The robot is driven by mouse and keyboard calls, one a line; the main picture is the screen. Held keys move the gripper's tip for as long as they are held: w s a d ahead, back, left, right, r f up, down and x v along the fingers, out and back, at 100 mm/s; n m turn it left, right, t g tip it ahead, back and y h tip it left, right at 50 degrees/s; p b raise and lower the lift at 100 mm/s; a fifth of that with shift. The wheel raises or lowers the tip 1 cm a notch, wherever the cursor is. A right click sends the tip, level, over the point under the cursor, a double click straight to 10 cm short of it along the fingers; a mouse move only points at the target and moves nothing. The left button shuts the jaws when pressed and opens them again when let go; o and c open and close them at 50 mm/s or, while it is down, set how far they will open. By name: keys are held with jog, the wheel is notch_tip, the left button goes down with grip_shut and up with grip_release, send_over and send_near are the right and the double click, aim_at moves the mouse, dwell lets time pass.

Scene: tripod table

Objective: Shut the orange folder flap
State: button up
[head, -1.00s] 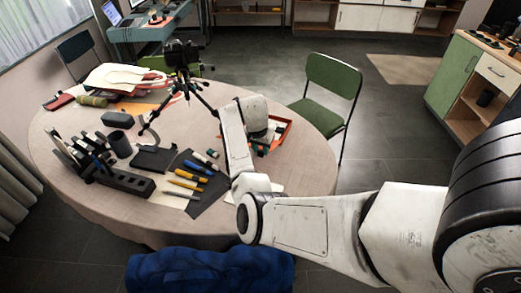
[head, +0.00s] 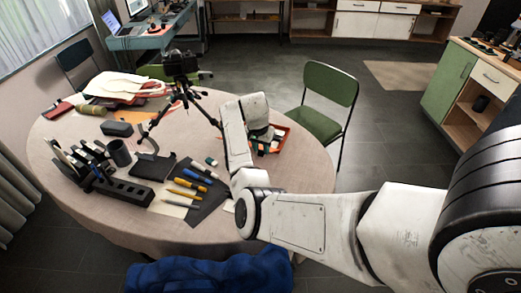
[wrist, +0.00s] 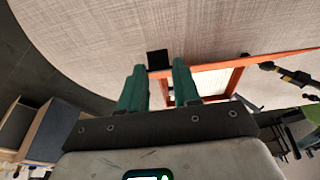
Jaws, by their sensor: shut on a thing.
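An orange, open-framed piece, which I take to be the folder with its flap (wrist: 232,80), runs across the wrist view beyond my gripper. Part of it shows in the head view (head: 287,132) at the table's right side, with small dark and pale items by it. My gripper (wrist: 160,72) has green fingers with a gap between them. An orange strip lies in that gap, and a small black square (wrist: 157,59) sits just past the fingertips. The fingers are closed on the orange piece. In the head view my white hand hides the fingers and much of the folder.
A black tripod (head: 183,85) stands on the round table (head: 90,215), left of my arm. Pens (head: 188,184), a dark organizer (head: 122,192) and a grey cup (head: 119,153) lie further left. A green chair (head: 325,100) stands behind the table's right edge.

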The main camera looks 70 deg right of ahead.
jog(key=shift+d+r, duration=1.45)
jog(key=shift+d+r, duration=0.45)
jog(key=shift+d, duration=0.15)
jog(key=shift+d+r, duration=0.4)
jog(key=shift+d, duration=0.2)
jog(key=d+b, duration=0.1)
jog(key=d+r+b, duration=0.1)
jog(key=d+b, duration=0.1)
jog(key=d+r+b, duration=0.1)
jog(key=d, duration=0.1)
jog(key=shift+d, duration=0.25)
jog(key=shift+d+b, duration=0.1)
jog(key=shift+b, duration=0.2)
